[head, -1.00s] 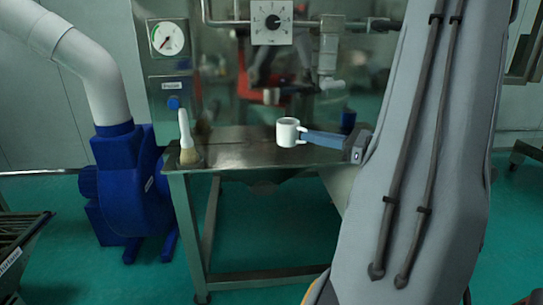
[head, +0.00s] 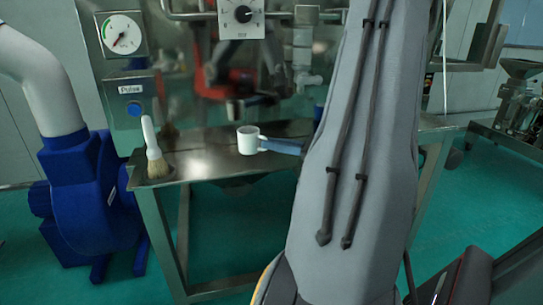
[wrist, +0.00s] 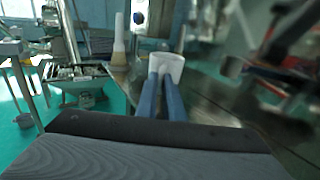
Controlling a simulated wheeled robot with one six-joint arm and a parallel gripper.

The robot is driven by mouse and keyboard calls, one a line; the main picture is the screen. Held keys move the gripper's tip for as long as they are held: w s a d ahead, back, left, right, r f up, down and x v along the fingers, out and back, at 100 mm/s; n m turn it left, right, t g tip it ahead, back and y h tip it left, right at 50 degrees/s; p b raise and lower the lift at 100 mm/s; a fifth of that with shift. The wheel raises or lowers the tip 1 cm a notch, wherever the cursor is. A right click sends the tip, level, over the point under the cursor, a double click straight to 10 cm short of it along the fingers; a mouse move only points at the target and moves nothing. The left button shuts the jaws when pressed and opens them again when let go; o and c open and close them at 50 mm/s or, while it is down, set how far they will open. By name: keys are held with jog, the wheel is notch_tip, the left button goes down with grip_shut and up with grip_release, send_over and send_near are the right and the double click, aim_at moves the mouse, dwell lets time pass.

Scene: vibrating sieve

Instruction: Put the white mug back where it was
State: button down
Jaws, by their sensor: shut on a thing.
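The white mug (head: 247,141) is upright over the left-middle of the steel table (head: 205,168) in the head view. My gripper (head: 268,145) comes from the right with its blue fingers shut on the mug's right side. In the wrist view the mug (wrist: 167,66) sits between the far ends of my gripper's two blue fingers (wrist: 164,84). I cannot tell whether the mug's base touches the table. My arm hides the right part of the table in the head view.
A brush (head: 153,150) with a white handle stands at the table's left edge, left of the mug. The steel panel behind carries a gauge (head: 121,33) and a dial (head: 241,14). A blue blower (head: 85,200) stands on the floor at left.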

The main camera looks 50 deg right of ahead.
jog(key=shift+f+p, duration=0.4)
jog(key=shift+f, duration=1.65)
jog(key=shift+f, duration=0.15)
jog(key=c, duration=1.9)
grip_release()
